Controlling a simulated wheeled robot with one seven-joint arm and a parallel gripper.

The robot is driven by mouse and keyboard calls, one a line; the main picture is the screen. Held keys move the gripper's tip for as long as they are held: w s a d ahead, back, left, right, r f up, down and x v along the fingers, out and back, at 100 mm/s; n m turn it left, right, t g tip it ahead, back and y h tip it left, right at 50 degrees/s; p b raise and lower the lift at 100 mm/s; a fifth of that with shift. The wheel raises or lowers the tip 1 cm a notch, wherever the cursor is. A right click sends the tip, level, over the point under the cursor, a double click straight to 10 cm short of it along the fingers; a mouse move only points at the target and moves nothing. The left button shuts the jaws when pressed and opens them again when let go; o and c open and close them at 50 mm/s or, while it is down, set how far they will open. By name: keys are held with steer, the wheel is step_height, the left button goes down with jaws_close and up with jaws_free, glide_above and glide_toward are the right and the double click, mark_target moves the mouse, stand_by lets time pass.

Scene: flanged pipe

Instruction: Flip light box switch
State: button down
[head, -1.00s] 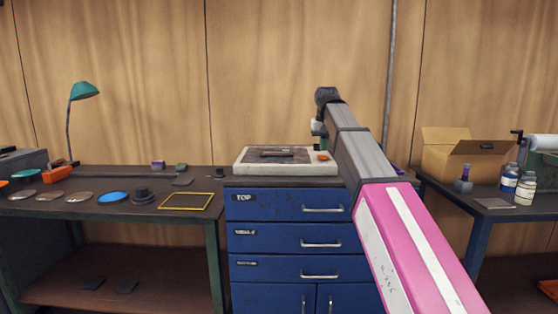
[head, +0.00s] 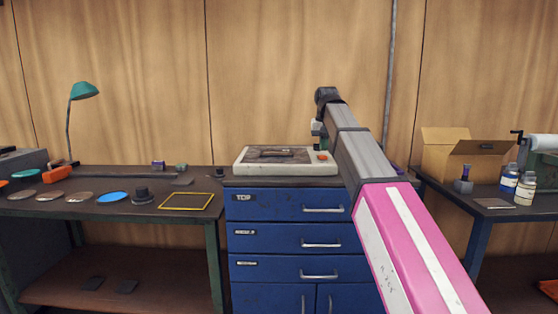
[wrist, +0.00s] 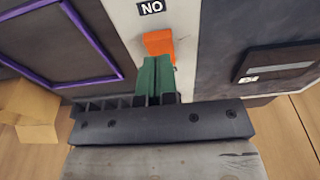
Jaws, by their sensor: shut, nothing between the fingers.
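The light box (head: 241,162) is a flat pale box with a dark brownish top panel, lying on the blue cabinet in the head view. Its orange switch (head: 323,156) is at the box's right end. In the wrist view the orange switch (wrist: 159,43) stands on a pale strip beside a black label, which reads "NO" from this side. My gripper (wrist: 156,60) has green fingers, shut together and empty, with the tips right at the switch's near edge. I cannot tell whether they touch it. In the head view my arm hides part of the area right of the box.
The blue cabinet (head: 290,208) has drawers with metal handles. A left bench (head: 100,208) holds a green lamp (head: 84,90), several discs and a yellow frame (head: 186,201). A cardboard box (head: 450,163) and bottles stand at right. A purple frame (wrist: 62,42) lies left in the wrist view.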

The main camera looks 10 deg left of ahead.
steer(key=shift+f, duration=1.2)
stand_by(0.8)
steer(key=shift+r, duration=3.55)
